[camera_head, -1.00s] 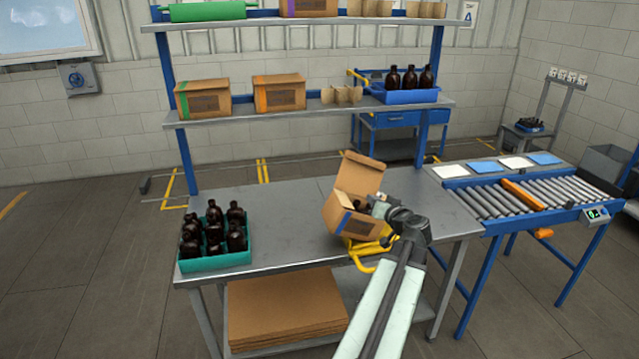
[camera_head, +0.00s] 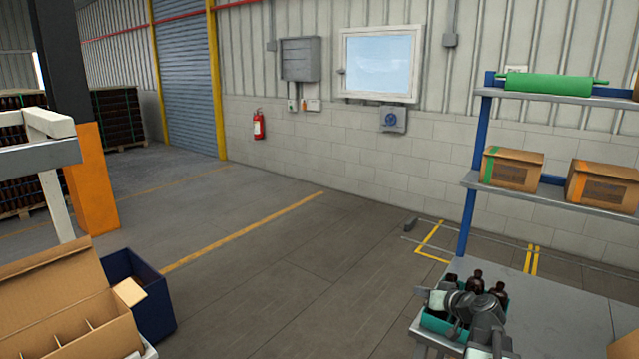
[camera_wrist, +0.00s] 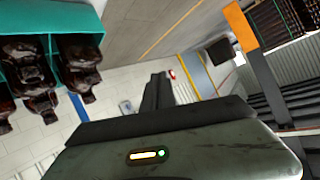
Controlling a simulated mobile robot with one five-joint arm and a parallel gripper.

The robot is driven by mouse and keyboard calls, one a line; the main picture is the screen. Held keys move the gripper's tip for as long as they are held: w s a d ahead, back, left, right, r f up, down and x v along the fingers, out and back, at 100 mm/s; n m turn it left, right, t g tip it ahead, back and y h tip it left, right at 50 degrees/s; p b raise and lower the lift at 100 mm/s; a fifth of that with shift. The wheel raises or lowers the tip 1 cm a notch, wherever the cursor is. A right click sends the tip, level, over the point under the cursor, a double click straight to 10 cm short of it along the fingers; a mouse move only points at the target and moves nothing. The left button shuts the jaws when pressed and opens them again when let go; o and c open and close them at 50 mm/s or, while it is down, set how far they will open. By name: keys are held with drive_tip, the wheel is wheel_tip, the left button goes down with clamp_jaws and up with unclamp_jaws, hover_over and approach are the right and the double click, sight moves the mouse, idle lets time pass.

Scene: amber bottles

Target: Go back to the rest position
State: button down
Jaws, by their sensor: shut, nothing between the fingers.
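My gripper (camera_wrist: 158,92) is shut and empty in the wrist view, with its dark fingers together. In the head view my arm is folded in at the lower right, in front of the teal crate (camera_head: 441,325) of dark amber bottles (camera_head: 476,283). The arm hides part of the crate, and the fingertips are hard to make out there. The wrist view shows the teal crate (camera_wrist: 68,14) and several bottles (camera_wrist: 80,60) at the upper left, beside my gripper and apart from it.
The metal workbench (camera_head: 570,300) holds the crate. A shelf rack with cardboard boxes (camera_head: 512,168) rises at the right. An open divided carton (camera_head: 60,310) and a dark blue bin (camera_head: 138,295) are at the lower left. The floor between (camera_head: 270,270) is clear.

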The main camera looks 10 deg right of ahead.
drive_tip(key=a+f+n+g+y, duration=0.2)
drive_tip(key=a+f+n+g, duration=0.15)
drive_tip(key=a, duration=1.25)
drive_tip(key=a+f+n+g+y, duration=0.15)
drive_tip(key=a+f+g, duration=0.3)
drive_tip(key=a, duration=1.15)
drive_tip(key=s+a+f+g+h, duration=0.25)
drive_tip(key=s+a+f, duration=0.2)
drive_tip(key=s, duration=0.25)
drive_tip(key=s+d+f+m+g+h, duration=0.1)
drive_tip(key=s+d+m+g+h, duration=0.1)
drive_tip(key=s+d, duration=0.3)
drive_tip(key=shift+s+d+m+h, duration=0.4)
drive_tip(key=shift+d+m+h, duration=0.2)
drive_tip(key=shift+d+m, duration=0.25)
drive_tip(key=shift+f, duration=0.1)
